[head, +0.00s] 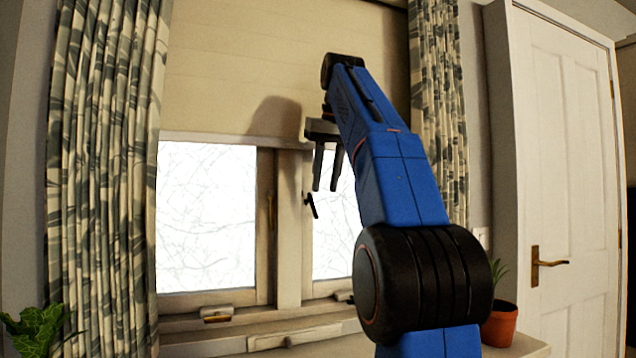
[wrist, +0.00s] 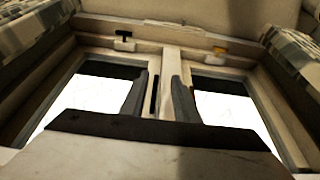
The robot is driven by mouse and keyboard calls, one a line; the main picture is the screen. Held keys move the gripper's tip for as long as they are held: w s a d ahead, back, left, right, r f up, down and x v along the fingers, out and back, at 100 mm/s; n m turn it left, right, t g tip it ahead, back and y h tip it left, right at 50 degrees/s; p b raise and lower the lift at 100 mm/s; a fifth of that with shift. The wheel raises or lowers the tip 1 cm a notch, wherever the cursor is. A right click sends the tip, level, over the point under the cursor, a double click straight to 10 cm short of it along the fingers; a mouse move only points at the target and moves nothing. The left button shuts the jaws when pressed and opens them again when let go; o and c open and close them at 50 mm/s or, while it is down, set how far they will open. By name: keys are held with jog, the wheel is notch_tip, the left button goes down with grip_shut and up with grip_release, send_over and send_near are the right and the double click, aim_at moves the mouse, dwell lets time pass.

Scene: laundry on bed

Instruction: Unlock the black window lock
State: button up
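The black window lock (head: 311,206) is a small dark handle on the frame at the left edge of the right window pane. My gripper (head: 326,188) points down just above it and slightly to its right in the head view. Its two fingers are apart, with nothing held between them. In the wrist view, my gripper (wrist: 160,76) shows a finger on each side, and a thin dark upright piece, seemingly the black lock (wrist: 155,95), appears between them, nearer the left finger. I cannot tell how deep the gap to it is.
A brass-coloured handle (head: 270,212) is on the left pane's frame. A lowered blind (head: 230,70) covers the upper window. Curtains (head: 105,150) hang at both sides. Catches (head: 217,313) sit along the bottom. A potted plant (head: 501,325) stands at right, near a white door (head: 560,150).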

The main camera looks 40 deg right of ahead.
jog(key=shift+s+a, duration=0.2)
jog(key=shift+s, duration=0.6)
jog(key=shift+s+a, duration=0.25)
jog(key=shift+s, duration=0.5)
jog(key=shift+s+a, duration=0.2)
jog(key=shift+s, duration=0.6)
